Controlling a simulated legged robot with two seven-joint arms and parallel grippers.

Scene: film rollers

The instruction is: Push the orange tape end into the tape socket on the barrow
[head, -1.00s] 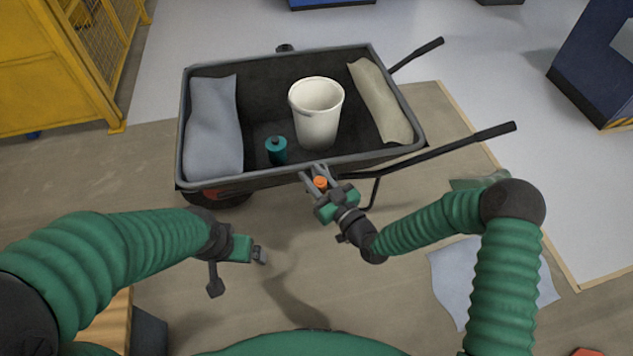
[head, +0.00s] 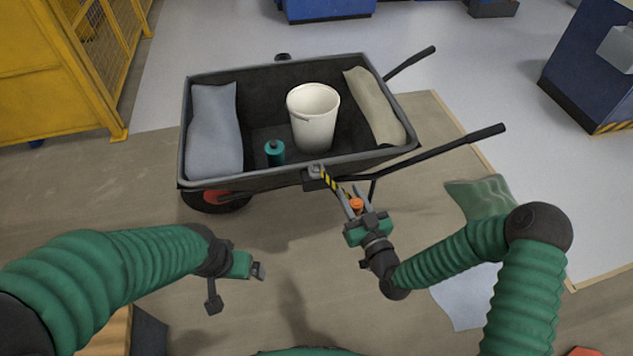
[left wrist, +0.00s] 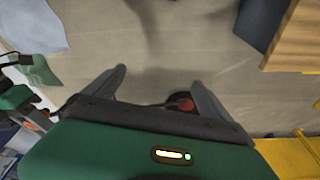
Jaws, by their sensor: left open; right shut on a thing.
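The dark barrow (head: 300,183) stands ahead of me, with a small grey housing (head: 315,171) on its near rim. A yellow-and-black striped tape (head: 333,184) runs from this housing down and right to my right gripper (head: 356,198). That gripper is shut on the orange tape end (head: 356,205), apart from the barrow. I cannot make out an opening of a tape socket. My left gripper (head: 259,270) is open and empty, low and left of the barrow's front; its two spread fingers show in the left wrist view (left wrist: 158,82).
The barrow holds a white bucket (head: 314,125), a teal bottle (head: 275,153) and sacks (head: 214,130) along both sides. Its handles (head: 445,148) stick out right, above my right arm. The floor between my arms is clear.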

